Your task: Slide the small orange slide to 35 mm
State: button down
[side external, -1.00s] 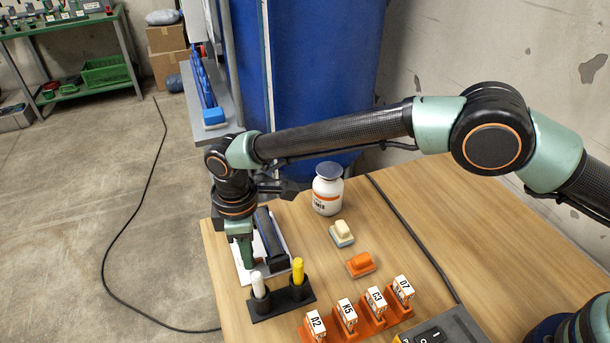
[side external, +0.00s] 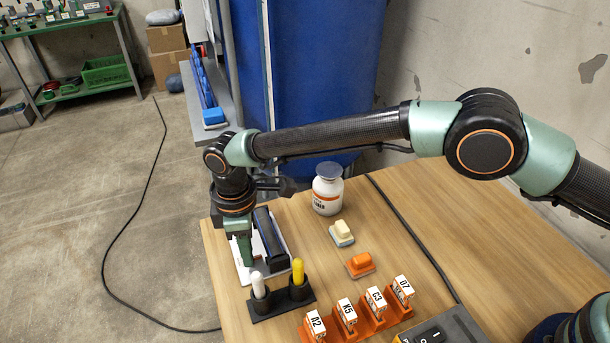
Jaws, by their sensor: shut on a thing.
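My gripper (side external: 246,262) points down at the left part of a white plate (side external: 279,275) at the table's far left end. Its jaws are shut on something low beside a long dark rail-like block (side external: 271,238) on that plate. What lies between the jaws is hidden by the fingers, and I cannot make out a slide or any scale marks there. An orange block on a grey base (side external: 360,264) stands apart on the wood, well to the right of my gripper.
A black holder (side external: 269,309) with a white and a yellow peg stands close in front of the plate. A white jar (side external: 327,189), a cream block (side external: 343,232) and an orange rack (side external: 375,327) of labelled pieces are to the right. The table's left edge is near.

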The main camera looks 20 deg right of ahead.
jog(key=shift+w, duration=0.25)
jog(key=c, duration=0.8)
grip_release()
jog(key=shift+o, duration=0.2)
jog(key=shift+r, duration=0.15)
notch_tip(320, 180, up, 12)
